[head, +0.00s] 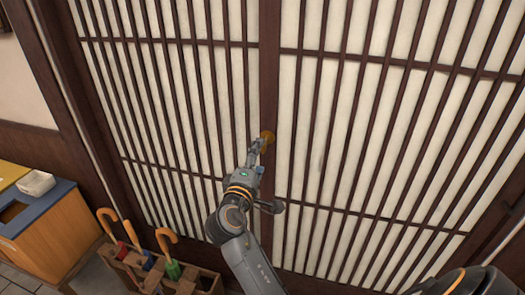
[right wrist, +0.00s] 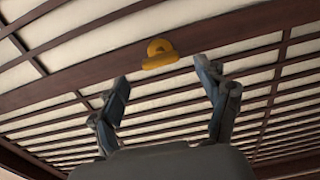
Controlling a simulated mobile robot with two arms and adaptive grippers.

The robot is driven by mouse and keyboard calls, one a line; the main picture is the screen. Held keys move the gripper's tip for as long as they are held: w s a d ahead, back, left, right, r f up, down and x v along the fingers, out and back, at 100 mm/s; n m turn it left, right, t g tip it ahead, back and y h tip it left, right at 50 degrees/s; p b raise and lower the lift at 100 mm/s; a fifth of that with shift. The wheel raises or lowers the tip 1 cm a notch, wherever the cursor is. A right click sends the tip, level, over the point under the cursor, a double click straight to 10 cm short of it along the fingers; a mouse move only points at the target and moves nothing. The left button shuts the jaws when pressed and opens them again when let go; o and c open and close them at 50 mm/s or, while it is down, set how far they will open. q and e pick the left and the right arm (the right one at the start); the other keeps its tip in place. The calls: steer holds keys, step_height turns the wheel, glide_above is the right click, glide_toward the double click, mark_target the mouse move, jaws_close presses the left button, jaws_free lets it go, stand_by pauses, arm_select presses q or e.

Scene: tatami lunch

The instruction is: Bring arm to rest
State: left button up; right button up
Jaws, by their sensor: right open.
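My right gripper (head: 258,146) is raised in front of the slatted sliding doors (head: 345,130), close to a yellow-brass pull (head: 267,136) on the dark middle post. In the right wrist view, the two fingers of the right gripper (right wrist: 165,78) are spread apart with nothing between them. The brass pull (right wrist: 158,56) shows just beyond the fingertips, roughly between them. I cannot tell if a finger touches it. The doors look shut. My left gripper is not in view.
A wooden umbrella stand (head: 145,270) with several cane-handled umbrellas stands at the lower left by the doors. Left of it is a wooden cabinet (head: 60,235) with a blue top and a small white tray (head: 36,183). The floor shows little.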

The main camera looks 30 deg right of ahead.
steer(key=shift+v, duration=1.2)
